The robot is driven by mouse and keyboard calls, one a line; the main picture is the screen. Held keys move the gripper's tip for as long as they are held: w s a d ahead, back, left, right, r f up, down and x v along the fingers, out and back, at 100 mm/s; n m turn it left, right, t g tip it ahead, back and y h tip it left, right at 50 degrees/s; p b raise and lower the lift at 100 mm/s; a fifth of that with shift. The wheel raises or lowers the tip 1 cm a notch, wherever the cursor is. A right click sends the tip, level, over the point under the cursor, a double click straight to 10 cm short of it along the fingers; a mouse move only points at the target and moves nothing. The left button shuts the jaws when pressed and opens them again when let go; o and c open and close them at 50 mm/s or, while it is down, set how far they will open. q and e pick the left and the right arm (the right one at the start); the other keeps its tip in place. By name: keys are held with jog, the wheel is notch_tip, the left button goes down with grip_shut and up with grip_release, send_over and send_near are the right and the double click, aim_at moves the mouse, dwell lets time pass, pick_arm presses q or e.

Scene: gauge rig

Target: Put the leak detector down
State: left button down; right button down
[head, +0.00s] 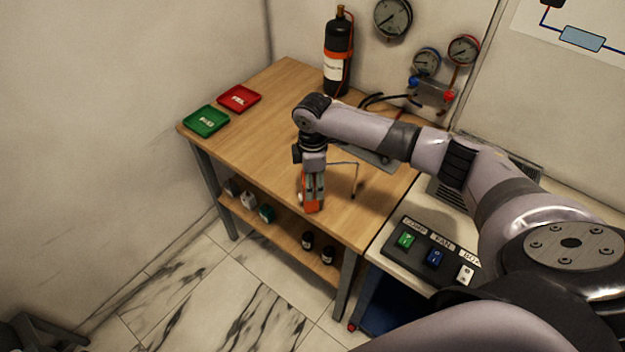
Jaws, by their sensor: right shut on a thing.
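The leak detector (314,206) is an orange handheld body with a thin dark bent probe (355,178) reaching to the right. My right gripper (314,188) points down and is shut on it, at the front edge of the wooden table (285,95). The fingers hide part of its body. I cannot tell whether its lower end touches the tabletop. My left gripper is not in view.
Green (206,121) and red (239,99) trays lie at the table's far left. A black cylinder (338,60) and a gauge manifold (433,92) with hoses are at the back. A switch panel (433,252) stands right. The table's left middle is clear.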

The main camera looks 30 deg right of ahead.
jog(key=c, duration=0.8)
grip_release()
jog(key=shift+o, duration=0.2)
